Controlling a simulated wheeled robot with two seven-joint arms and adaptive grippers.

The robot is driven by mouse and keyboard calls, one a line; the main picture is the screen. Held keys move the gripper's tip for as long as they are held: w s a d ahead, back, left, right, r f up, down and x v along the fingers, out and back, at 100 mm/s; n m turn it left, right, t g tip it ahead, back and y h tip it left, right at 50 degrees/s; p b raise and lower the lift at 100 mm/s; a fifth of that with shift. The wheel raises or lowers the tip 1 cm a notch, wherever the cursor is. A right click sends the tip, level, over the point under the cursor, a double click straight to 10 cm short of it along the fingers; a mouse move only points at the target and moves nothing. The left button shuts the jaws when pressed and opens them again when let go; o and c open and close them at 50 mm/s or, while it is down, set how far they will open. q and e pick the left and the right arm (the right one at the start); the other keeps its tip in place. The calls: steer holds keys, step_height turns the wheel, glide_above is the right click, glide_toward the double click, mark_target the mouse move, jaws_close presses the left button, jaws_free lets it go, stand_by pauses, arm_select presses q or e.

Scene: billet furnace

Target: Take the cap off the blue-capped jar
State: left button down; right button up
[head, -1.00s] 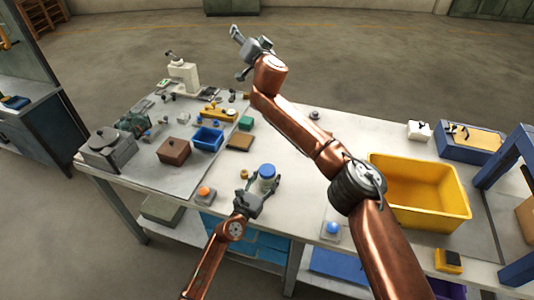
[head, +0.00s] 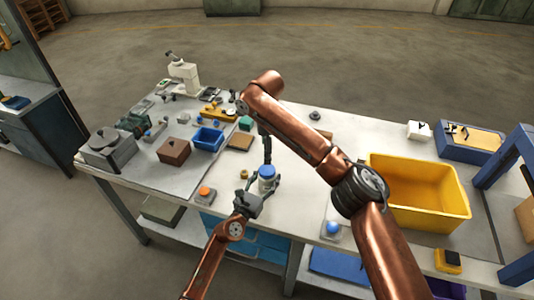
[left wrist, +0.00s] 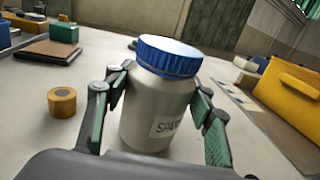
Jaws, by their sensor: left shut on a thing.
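The white jar (left wrist: 160,110) with a blue ribbed cap (left wrist: 168,57) stands upright on the table, its label partly visible. In the head view the jar's blue cap (head: 267,171) shows near the table's front. My left gripper (head: 262,189) is shut on the jar's body from the front, with its green-padded fingers (left wrist: 160,108) on either side below the cap. The cap is on the jar. No right finger touches the cap in the left wrist view.
A small yellow-brown roll (left wrist: 62,102) lies left of the jar. A blue bin (head: 208,139), a brown box (head: 173,151) and a wooden plate (head: 240,141) stand further left. A large yellow bin (head: 420,190) stands at the right. The table around the jar is mostly clear.

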mark_target(267, 172)
steer(key=shift+s+d+f+g, duration=0.1)
steer(key=shift+s+f+g, duration=0.1)
steer(key=shift+s, duration=0.3)
steer(key=shift+s+f+g, duration=0.1)
steer(key=shift+s+g, duration=0.1)
steer(key=shift+s, duration=0.25)
arm_select(q)
steer(key=shift+r, duration=0.1)
arm_select(e)
steer(key=shift+f, duration=3.9)
steer(key=shift+c, duration=0.3)
